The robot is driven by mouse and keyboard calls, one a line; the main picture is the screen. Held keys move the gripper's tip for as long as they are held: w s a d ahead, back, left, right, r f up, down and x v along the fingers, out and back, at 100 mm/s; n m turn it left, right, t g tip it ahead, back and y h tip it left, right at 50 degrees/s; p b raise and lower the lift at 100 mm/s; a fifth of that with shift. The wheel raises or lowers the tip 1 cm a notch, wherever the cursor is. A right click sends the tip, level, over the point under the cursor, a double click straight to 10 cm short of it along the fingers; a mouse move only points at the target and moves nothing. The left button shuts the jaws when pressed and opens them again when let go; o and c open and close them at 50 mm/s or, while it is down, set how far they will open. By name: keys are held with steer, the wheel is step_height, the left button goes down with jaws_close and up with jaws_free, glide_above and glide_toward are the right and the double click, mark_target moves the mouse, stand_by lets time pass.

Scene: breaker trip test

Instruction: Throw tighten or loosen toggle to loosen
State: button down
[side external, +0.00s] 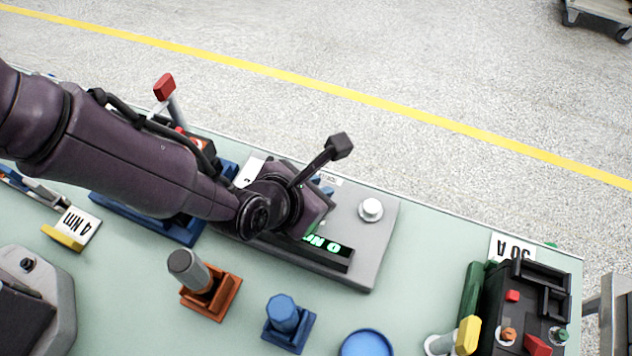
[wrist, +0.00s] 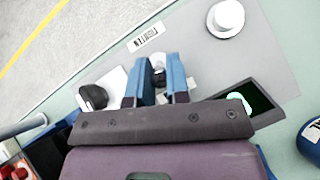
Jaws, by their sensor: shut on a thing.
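The grey tester box (side external: 378,245) lies on the bench, with a lit green readout (side external: 333,248) that seems to show 0 and a white round knob (side external: 370,209). In the wrist view my gripper (wrist: 160,70) has its two blue fingers shut on the small metallic toggle (wrist: 159,64) on the box face. The toggle is mostly hidden between the fingers, so its tilt cannot be told. A small label (wrist: 146,38), upside down and seemingly reading TIGHTEN, lies just beyond the fingertips. In the side view my wrist hides the toggle and most of the fingers.
A red-handled lever (side external: 165,88) stands behind my arm. A grey post on an orange base (side external: 210,298), a blue knob (side external: 283,313) and a blue round dish (side external: 367,344) stand in front. A black breaker unit (side external: 520,310) with red and green terminals is at right.

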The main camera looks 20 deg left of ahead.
steer(key=shift+s+t, duration=0.1)
steer(key=shift+t, duration=0.2)
steer(key=shift+f, duration=0.1)
steer(key=c, duration=1.1)
jaws_free()
steer(key=v, duration=1.3)
